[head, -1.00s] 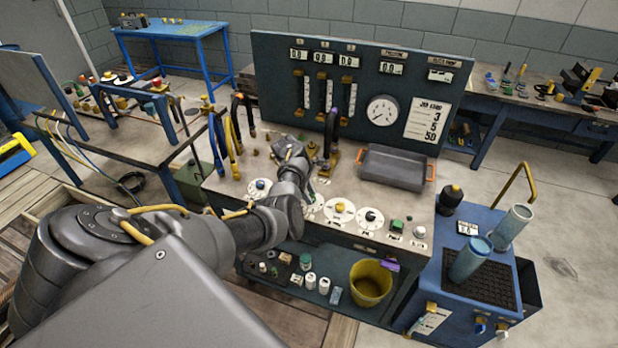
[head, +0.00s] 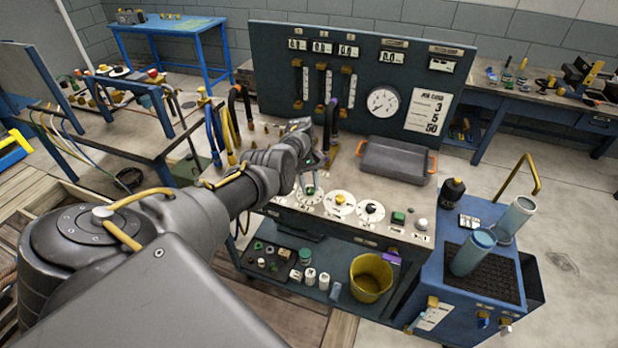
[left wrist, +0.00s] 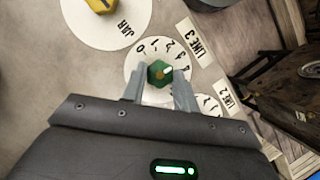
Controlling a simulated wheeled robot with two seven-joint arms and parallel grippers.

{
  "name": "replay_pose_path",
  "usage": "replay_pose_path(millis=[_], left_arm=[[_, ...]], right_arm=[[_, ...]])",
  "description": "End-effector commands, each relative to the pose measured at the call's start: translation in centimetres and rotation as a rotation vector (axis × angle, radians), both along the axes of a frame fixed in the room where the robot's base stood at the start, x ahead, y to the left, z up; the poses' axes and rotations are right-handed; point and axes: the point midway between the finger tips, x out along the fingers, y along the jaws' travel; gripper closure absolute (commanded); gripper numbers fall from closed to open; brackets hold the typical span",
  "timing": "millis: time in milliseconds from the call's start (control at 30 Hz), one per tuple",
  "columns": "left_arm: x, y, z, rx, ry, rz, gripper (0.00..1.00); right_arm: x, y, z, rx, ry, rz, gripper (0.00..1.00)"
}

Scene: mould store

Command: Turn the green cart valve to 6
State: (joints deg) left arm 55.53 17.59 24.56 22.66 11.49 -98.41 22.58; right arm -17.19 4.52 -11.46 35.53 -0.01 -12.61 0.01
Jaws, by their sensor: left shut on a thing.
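The green valve knob (left wrist: 157,77) sits on a round white dial in the left wrist view. Dial numbers 0 to 4 can be read around its upper and right rim; the rest is hidden by my gripper. The knob's white mark points right, roughly towards 4. My left gripper (left wrist: 159,82) has one finger on each side of the knob and is shut on it. In the head view my left gripper (head: 308,181) reaches down at the bench's dial row, over the green knob (head: 310,190). My right gripper is not in view.
A yellow knob (head: 340,199) and a black knob (head: 371,208) sit on dials to the right. A grey tray (head: 396,161) lies behind them. A hose stands close behind my gripper. A blue cart (head: 470,232) with tubes stands at the right.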

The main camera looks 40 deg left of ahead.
Motion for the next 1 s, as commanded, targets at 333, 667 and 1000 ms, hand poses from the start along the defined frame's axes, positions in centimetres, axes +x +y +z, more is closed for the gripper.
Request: replay_pose_path(millis=[333,667,1000], left_arm=[[0.3,0.0,-0.1,0.002,-0.002,-0.329,0.93],[0.4,-0.3,0.0,0.003,-0.001,-0.643,0.93],[0.4,-0.5,0.3,0.003,-0.002,-0.967,0.93]], right_arm=[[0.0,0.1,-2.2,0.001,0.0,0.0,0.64],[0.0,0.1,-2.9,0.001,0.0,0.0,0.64],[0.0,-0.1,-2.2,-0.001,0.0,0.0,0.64]])
